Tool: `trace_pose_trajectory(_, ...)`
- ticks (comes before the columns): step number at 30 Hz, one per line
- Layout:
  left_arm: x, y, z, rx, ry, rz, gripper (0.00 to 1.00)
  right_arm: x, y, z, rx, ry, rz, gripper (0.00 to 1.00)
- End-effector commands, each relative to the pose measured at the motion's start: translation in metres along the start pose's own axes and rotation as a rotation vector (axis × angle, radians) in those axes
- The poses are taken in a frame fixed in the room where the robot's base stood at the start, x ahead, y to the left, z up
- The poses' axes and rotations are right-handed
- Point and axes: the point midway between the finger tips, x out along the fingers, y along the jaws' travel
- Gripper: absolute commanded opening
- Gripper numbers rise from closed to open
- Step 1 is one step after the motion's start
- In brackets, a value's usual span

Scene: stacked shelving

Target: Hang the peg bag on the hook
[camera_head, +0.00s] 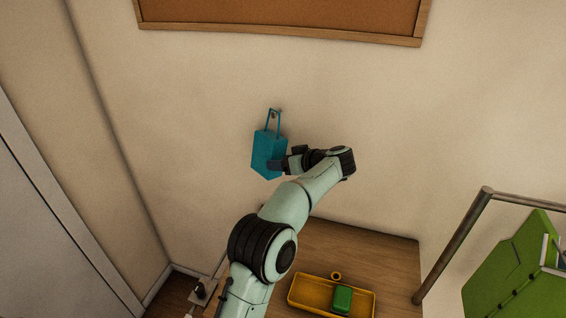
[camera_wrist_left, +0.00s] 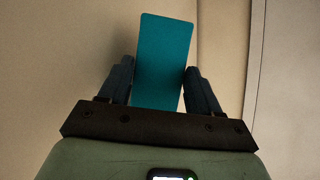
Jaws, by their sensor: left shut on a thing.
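The teal peg bag (camera_head: 262,150) is upright against or close to the wall, with its thin handle loop (camera_head: 268,119) pointing up. The small dark hook (camera_head: 275,113) on the wall shows at the top of the loop. The loop's top overlaps the hook in the picture; I cannot tell whether it rests on it. My left gripper (camera_head: 277,165) is shut on the bag's lower right side. In the left wrist view the bag (camera_wrist_left: 162,50) stands between the two dark fingers (camera_wrist_left: 160,80); loop and hook are out of that view. My right gripper is not in view.
A cork board (camera_head: 280,38) hangs above. Below is a wooden surface (camera_head: 345,246) with a yellow tray (camera_head: 303,299) holding a green block (camera_head: 342,299); a small yellow ring (camera_head: 336,276) is behind it. A metal rail (camera_head: 452,243) and a green object (camera_head: 515,275) are at right.

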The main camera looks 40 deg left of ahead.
Motion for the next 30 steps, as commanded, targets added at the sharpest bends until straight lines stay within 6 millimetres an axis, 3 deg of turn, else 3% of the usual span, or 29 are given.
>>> trace_pose_trajectory(6, 0.0, 0.0, -0.001, -0.001, 0.001, 0.0, 0.17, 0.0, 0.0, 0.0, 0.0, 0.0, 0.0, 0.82)
trace_pose_trajectory(7, 0.0, 0.0, -0.001, -0.001, 0.001, 0.0, 0.7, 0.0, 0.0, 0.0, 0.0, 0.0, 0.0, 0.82)
trace_pose_trajectory(9, 0.0, 0.0, -0.001, -0.001, 0.001, 0.0, 0.92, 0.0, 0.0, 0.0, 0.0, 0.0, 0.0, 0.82)
trace_pose_trajectory(21, -0.006, 0.0, 0.0, 0.0, 0.0, 0.001, 0.93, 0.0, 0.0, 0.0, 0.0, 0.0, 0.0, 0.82)
trace_pose_trajectory(26, -0.031, 0.001, 0.0, 0.0, -0.001, 0.005, 0.93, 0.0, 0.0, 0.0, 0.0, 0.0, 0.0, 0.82)
trace_pose_trajectory(30, -0.064, 0.001, 0.0, 0.0, 0.001, 0.005, 0.93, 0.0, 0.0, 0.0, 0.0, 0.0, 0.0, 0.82)
